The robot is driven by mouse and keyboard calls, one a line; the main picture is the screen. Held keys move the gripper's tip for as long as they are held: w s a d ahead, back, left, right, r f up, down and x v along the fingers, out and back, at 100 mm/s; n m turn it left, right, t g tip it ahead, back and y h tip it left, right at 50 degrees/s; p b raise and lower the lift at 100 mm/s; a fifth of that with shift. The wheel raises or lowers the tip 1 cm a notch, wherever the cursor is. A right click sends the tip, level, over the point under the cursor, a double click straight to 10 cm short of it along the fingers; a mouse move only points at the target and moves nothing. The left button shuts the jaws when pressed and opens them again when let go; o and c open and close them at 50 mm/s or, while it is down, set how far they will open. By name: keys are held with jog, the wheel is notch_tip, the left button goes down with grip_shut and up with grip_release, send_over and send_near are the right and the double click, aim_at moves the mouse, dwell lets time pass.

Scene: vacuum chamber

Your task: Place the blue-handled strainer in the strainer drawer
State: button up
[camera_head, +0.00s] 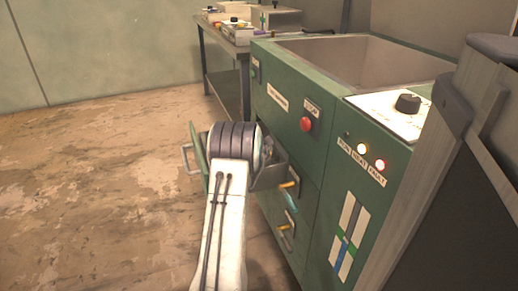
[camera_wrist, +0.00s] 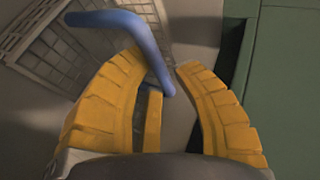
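The blue-handled strainer shows in the wrist view. Its bent blue handle (camera_wrist: 148,45) runs from the upper left down between my fingertips, and pale wire mesh (camera_wrist: 65,55) lies beyond it. My gripper (camera_wrist: 160,68) has two yellow fingers standing apart, with a clear gap on the right side of the handle. I cannot tell whether the left finger touches it. An open drawer sticks out from the green machine in the head view; its green front (camera_head: 197,147) shows left of my arm. My arm hides most of its inside and the strainer there.
The green machine (camera_head: 285,115) has an open chamber on top, a red stop button (camera_head: 306,124) and lit lamps. More handles (camera_head: 289,198) line its front. A grey bench (camera_head: 228,70) stands behind. The floor (camera_head: 90,180) at left is clear.

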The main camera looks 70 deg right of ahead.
jog(key=shift+o, duration=0.9)
jog(key=shift+r, duration=0.1)
jog(key=shift+a+r+p, duration=0.3)
jog(key=shift+a+r, duration=0.05)
jog(key=shift+a, duration=0.15)
jog(key=p+v, duration=0.8)
jog(key=v, duration=0.2)
jog(key=shift+a+p, duration=0.35)
jog(key=shift+s+r, duration=0.1)
jog(key=shift+r, duration=0.05)
